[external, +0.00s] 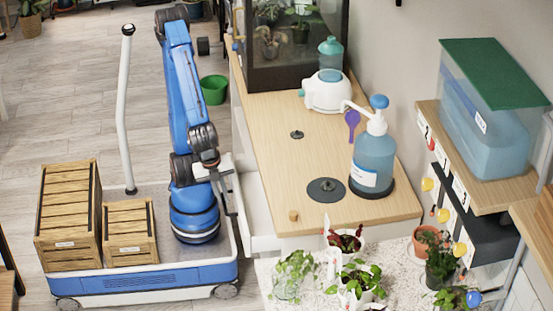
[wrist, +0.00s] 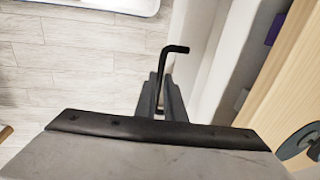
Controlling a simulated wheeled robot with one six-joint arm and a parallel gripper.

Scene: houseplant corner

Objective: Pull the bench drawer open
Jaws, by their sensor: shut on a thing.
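The bench (external: 290,150) has a wooden top and white sides. Its white drawer (external: 262,243) is on the left side at the near end and appears to stand out a little from the bench. The drawer front also shows in the wrist view (wrist: 205,60). A thin black bar handle (wrist: 175,50) with a bent end is on that front. My gripper (wrist: 162,90) is shut on the handle, with one finger on each side of the bar. In the external view my gripper (external: 232,205) is beside the bench's left side, small and partly hidden.
On the bench stand a blue pump bottle (external: 372,160), a white device (external: 326,92) and a glass case (external: 290,50). A green bucket (external: 214,90) is on the floor behind my arm. Two wooden crates (external: 68,215) ride on my base. Floor left of the base is mostly clear.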

